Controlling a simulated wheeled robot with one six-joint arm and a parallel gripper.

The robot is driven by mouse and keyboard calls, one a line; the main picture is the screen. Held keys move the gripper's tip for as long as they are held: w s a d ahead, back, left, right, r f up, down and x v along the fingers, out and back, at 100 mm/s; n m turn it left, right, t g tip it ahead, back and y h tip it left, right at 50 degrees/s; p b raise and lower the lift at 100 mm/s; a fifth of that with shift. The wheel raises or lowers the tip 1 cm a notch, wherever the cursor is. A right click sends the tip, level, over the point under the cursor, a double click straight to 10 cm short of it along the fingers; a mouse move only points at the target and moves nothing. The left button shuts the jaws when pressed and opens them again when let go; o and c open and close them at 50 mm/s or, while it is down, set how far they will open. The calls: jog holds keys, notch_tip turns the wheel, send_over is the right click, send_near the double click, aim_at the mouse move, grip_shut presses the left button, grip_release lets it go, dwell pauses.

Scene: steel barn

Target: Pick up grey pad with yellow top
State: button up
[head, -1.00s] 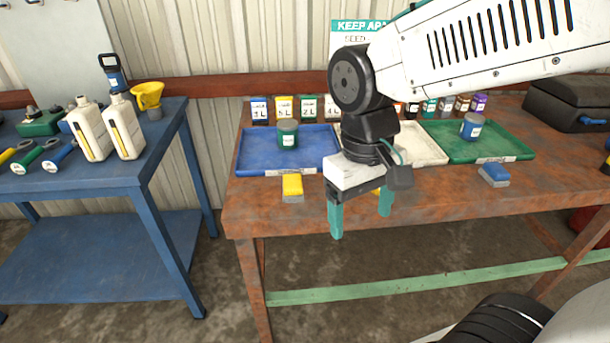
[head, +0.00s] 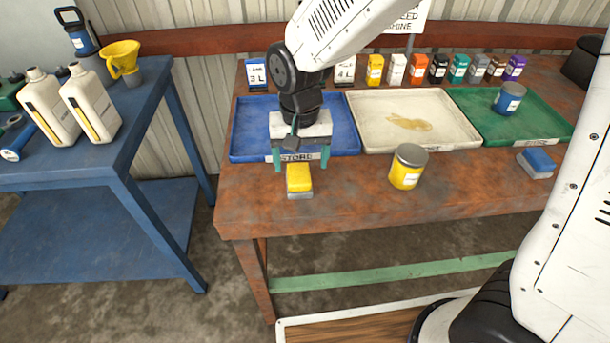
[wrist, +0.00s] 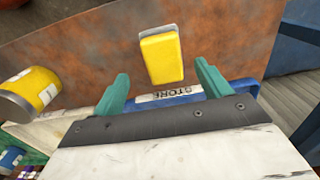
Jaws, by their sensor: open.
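The grey pad with a yellow top (head: 299,181) lies on the rusty table near its front edge, in front of the blue tray (head: 240,137). It also shows in the wrist view (wrist: 161,56), beyond the fingertips and roughly between their lines. My gripper (head: 300,160) is open and empty, with teal fingers above the front rim of the blue tray, just behind the pad. In the wrist view the two fingers (wrist: 162,78) stand wide apart, and the pad is not touched by either.
A yellow-labelled tin (head: 407,168) stands right of the pad. A white tray (head: 460,143) and a green tray (head: 540,125) lie behind, the green one with a blue tin (head: 508,98). A grey-and-blue pad (head: 537,162) lies further right. A blue bench (head: 140,130) stands left.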

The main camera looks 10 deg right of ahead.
aim_at(298, 173)
jog(key=f, duration=0.5)
jog(key=shift+a+f, duration=0.25)
jog(key=shift+a, duration=0.1)
jog(key=c, duration=1.1)
jog(key=shift+o, duration=0.2)
jog(key=shift+r, duration=0.2)
